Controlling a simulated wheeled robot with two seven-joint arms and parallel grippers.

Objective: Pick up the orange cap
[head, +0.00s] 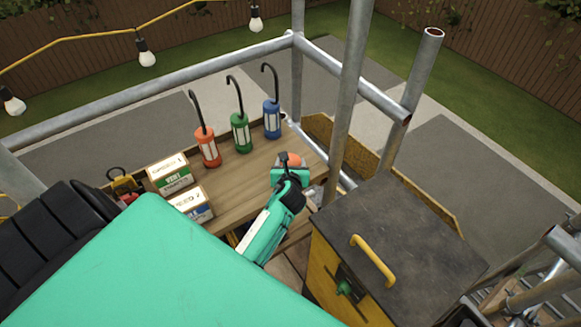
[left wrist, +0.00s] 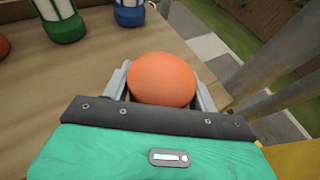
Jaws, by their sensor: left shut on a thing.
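The orange cap (left wrist: 162,79) is round and smooth and sits between the two fingers of my left gripper (left wrist: 162,92) in the left wrist view. The fingers are shut on its sides. In the head view the cap (head: 292,159) shows only partly, behind my left gripper (head: 290,170), over the right end of the wooden table (head: 235,205). I cannot tell whether the cap touches the table. My right gripper is not in view.
Red (head: 208,148), green (head: 240,132) and blue (head: 272,119) hooked lanterns stand along the table's far side. Two small boxes, one green-labelled (head: 170,173) and one blue-labelled (head: 191,204), stand at left. A dark-topped yellow cabinet (head: 400,235) and scaffold poles (head: 347,95) stand at right.

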